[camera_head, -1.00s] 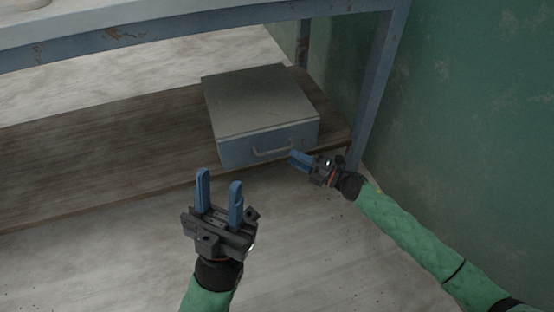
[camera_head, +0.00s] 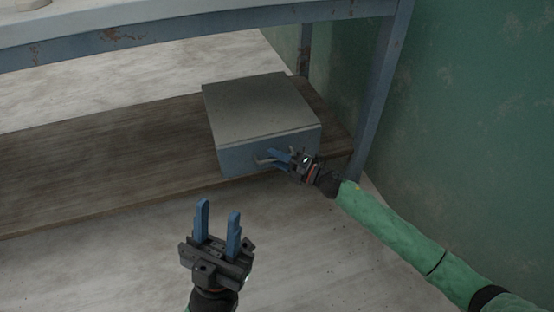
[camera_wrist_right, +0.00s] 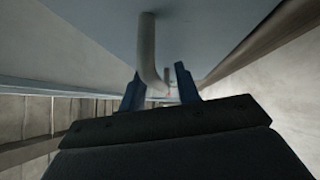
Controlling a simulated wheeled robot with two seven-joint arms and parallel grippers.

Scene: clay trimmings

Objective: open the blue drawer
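The blue drawer (camera_head: 238,160) is the front of a grey-topped box on the lower wooden shelf, and it looks shut. Its pale bar handle (camera_head: 262,161) is partly hidden by my right gripper (camera_head: 277,158), which is at the drawer front. In the right wrist view the drawer front (camera_wrist_right: 215,35) fills the top, and the handle (camera_wrist_right: 147,50) comes down between the two blue fingers of the gripper (camera_wrist_right: 160,88). These fingers are apart, with a gap showing beside the handle. My left gripper (camera_head: 218,222) is open and empty over the floor, left of and nearer than the drawer.
The wooden shelf (camera_head: 100,165) is bare left of the box. A blue-grey metal table leg (camera_head: 378,90) stands right of it, with the green wall (camera_head: 480,100) beyond. The worn tabletop edge (camera_head: 200,32) runs above. The floor in front is clear.

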